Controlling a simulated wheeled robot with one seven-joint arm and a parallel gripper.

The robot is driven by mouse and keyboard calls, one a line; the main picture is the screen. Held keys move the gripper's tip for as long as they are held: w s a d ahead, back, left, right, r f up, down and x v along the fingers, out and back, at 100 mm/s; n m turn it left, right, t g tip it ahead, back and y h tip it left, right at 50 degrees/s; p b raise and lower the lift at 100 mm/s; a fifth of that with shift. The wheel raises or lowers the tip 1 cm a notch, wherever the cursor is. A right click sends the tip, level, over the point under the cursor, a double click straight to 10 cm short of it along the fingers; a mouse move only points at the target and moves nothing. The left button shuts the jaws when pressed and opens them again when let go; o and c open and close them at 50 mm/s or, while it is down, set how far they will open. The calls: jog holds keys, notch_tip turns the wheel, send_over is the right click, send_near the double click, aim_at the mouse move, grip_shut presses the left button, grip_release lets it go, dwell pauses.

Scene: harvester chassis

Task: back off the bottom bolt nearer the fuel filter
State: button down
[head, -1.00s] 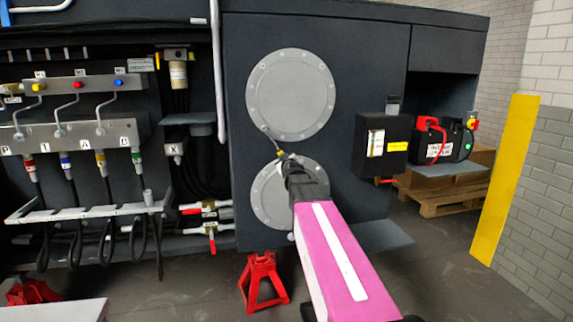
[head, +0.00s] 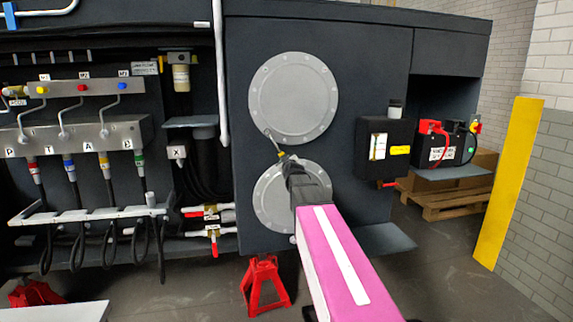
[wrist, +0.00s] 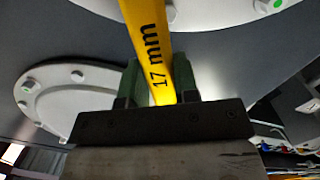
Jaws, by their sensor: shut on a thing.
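My gripper (head: 290,164) is shut on a wrench with a yellow handle (wrist: 150,40) marked 17 mm. In the head view the wrench (head: 274,143) slants up and left from the jaws. Its far end overlaps the lower left rim of the upper round cover (head: 293,98), where a bottom bolt would sit. I cannot tell whether it is seated on the bolt. In the wrist view the wrench head is out of frame. The fuel filter is probably the pale cylinder (head: 181,77) left of the covers.
A lower round cover (head: 268,212) is partly behind my gripper; its bolts (wrist: 77,75) show in the wrist view. Left stands a valve panel with hoses (head: 75,140). A red stand (head: 265,283) is below. A black box (head: 383,145) and battery (head: 446,143) are right.

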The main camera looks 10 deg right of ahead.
jog(key=shift+w, duration=0.4)
jog(key=shift+d, duration=0.1)
jog(key=shift+d+r+n, duration=0.85)
jog(key=shift+d+n, duration=0.15)
jog(key=shift+d, duration=0.1)
jog(key=shift+d+r, duration=0.2)
jog(key=shift+d+r+n+h, duration=0.3)
jog(key=shift+d+r+n, duration=0.55)
jog(key=shift+n, duration=0.25)
jog(key=shift+d+r+n+t, duration=0.15)
jog(key=shift+d+r+n, duration=0.3)
jog(key=shift+r, duration=0.2)
jog(key=shift+d+r+n+t, duration=0.15)
jog(key=shift+d+r+n, duration=0.15)
jog(key=shift+r+n, duration=0.3)
